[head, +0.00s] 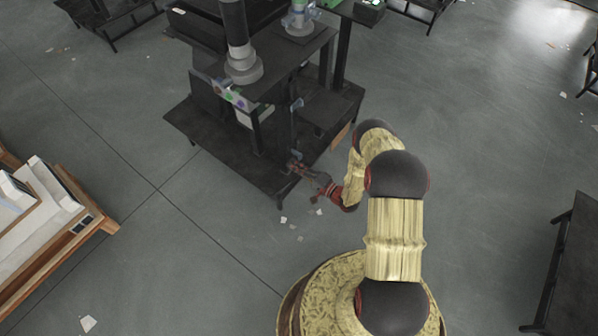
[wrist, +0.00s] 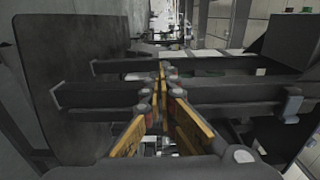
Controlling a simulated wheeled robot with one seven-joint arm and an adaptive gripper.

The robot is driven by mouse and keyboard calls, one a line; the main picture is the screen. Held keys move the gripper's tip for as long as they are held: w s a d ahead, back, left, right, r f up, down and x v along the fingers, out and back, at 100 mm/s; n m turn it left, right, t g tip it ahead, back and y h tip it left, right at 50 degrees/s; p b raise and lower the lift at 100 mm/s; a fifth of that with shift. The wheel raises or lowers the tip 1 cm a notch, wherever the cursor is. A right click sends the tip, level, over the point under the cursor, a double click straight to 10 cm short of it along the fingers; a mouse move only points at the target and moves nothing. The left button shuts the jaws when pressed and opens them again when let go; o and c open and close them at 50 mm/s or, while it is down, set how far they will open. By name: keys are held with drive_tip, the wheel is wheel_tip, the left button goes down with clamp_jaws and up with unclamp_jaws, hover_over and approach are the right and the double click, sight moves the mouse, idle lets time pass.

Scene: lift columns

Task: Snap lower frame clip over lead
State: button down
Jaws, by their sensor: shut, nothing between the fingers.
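My gripper (head: 294,165) is at the front edge of the dark lift-column frame (head: 228,160), low down by its front post. In the wrist view my gripper (wrist: 165,76) has its yellow-sided fingers together at the tips, with nothing seen between them. The tips lie in front of dark horizontal frame bars (wrist: 226,88); I cannot tell whether they touch. A small grey-blue piece (wrist: 292,103), perhaps a clip, sits at the right end of a bar. A pale bracket-like piece (wrist: 57,95) is at the left. I cannot make out the lead, nor tell which piece is the lower clip.
A broad dark panel (wrist: 75,85) stands left of the fingers in the wrist view. A wooden bench (head: 60,225) is at the left and a dark table (head: 572,265) at the right. Small pale scraps (head: 290,222) lie on the otherwise open floor.

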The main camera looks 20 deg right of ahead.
sight(301, 158)
drive_tip(key=shift+w+a, duration=0.15)
drive_tip(key=shift+w, duration=0.2)
drive_tip(key=shift+w+d+b, duration=0.35)
drive_tip(key=shift+w+d, duration=0.4)
drive_tip(key=shift+d, duration=0.25)
drive_tip(key=shift+w+d+b, duration=0.3)
drive_tip(key=shift+w+d, duration=0.4)
drive_tip(key=shift+d, duration=0.3)
drive_tip(key=shift+v, duration=2.3)
drive_tip(key=w+d, duration=0.2)
drive_tip(key=shift+d, duration=0.35)
drive_tip(key=shift+a, duration=0.1)
drive_tip(key=shift+w+a, duration=0.15)
drive_tip(key=shift+w, duration=0.2)
